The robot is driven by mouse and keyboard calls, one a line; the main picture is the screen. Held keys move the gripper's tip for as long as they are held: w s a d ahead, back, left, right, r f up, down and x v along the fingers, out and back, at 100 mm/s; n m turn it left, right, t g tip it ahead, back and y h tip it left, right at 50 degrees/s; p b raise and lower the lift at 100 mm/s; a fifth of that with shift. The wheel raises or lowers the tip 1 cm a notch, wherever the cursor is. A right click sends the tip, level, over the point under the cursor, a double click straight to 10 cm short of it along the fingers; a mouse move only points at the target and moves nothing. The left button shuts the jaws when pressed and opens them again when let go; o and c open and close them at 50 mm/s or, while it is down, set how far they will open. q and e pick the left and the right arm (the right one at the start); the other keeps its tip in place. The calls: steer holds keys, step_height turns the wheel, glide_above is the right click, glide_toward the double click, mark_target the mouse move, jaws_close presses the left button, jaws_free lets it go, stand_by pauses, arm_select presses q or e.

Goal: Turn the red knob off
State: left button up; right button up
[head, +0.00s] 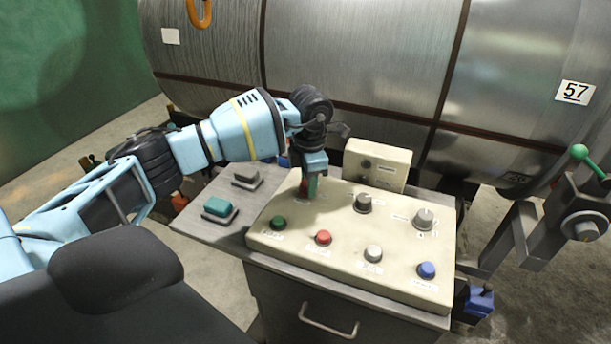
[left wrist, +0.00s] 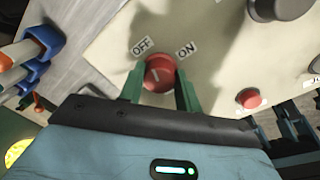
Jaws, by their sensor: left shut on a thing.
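The red knob (left wrist: 160,72) sits on the cream control panel (head: 290,246), between an OFF label (left wrist: 142,45) on the left and an ON label (left wrist: 187,48) on the right. A pale line shows on its face; I cannot tell which label it points at. My left gripper (head: 311,188) comes down on the panel's back left corner. In the left wrist view its green fingers (left wrist: 161,88) stand on either side of the knob, shut on it. In the head view the knob (head: 303,189) is partly hidden by the fingers. My right gripper is not in view.
A green button (head: 278,223), a red button (head: 323,238) and a blue button (head: 427,270) sit along the front. Dark grey (head: 363,203) and light grey (head: 424,218) knobs stand to the right. A cream box (head: 377,165) and large metal coil (head: 350,55) are behind.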

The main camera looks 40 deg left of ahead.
arm_select(q)
steer(key=shift+r+n+p, duration=0.2)
steer(key=shift+n+p, duration=0.25)
steer(key=shift+n, duration=0.65)
steer(key=shift+f+n+p, duration=0.1)
steer(key=shift+n+p, duration=0.2)
steer(key=shift+n, duration=0.3)
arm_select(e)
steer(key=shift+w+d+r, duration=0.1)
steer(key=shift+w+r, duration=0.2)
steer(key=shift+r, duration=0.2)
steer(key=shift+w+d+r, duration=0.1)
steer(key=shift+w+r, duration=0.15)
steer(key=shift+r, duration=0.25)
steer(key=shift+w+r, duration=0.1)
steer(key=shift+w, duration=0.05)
arm_select(q)
steer(key=o, duration=1)
steer(key=shift+c, duration=0.2)
steer(key=shift+d+r, duration=0.15)
steer(key=shift+r, duration=3.7)
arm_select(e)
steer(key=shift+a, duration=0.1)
